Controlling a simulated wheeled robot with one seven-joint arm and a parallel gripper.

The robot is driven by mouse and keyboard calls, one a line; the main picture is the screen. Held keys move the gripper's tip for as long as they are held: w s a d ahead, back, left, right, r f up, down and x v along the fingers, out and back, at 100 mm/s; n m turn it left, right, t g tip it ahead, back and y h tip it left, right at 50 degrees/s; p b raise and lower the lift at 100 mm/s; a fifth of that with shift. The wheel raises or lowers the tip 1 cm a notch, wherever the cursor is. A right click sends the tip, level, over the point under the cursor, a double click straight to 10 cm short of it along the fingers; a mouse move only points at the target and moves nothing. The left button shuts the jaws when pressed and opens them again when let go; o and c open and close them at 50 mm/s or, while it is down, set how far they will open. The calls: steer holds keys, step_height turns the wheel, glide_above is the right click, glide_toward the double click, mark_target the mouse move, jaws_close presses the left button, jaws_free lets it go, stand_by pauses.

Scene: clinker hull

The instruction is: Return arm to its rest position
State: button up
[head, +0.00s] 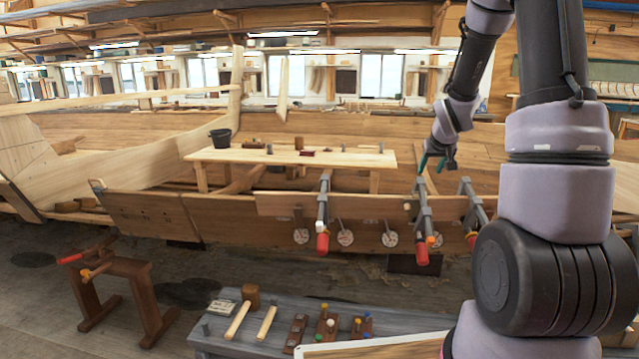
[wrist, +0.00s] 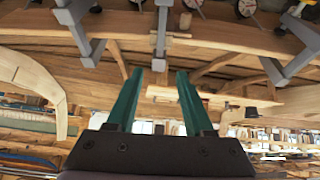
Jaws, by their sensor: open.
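My gripper (head: 436,160) is at the end of my raised arm, at the right of the head view, in front of the hull planks and near the tops of the grey clamps. In the wrist view its two green fingers (wrist: 155,95) stand apart with nothing between them. The wrist picture appears upside down, with the planking and clamps along its top. My arm covers much of the right side of the head view.
Grey clamps with red ends (head: 322,215) and (head: 421,225) grip the hull plank (head: 150,215). A light table (head: 350,160) with a dark bucket (head: 220,138) stands behind. A grey bench (head: 215,325) with mallets is in front. A brown sawhorse (head: 125,267) stands at left.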

steer(key=s+a+r+m+y, duration=0.1)
steer(key=s+a+r, duration=0.7)
steer(key=s+r, duration=0.5)
steer(key=s+a+r+y, duration=0.1)
steer(key=s+a, duration=0.2)
steer(key=s, duration=0.3)
steer(key=s+a+r+y, duration=0.1)
steer(key=s+a+r, duration=0.1)
steer(key=s, duration=0.3)
steer(key=s+a+r+m+g+y, duration=0.1)
steer(key=s+a+r, duration=0.1)
steer(key=s, duration=0.4)
steer(key=shift+s+a, duration=0.3)
steer(key=shift+a, duration=0.5)
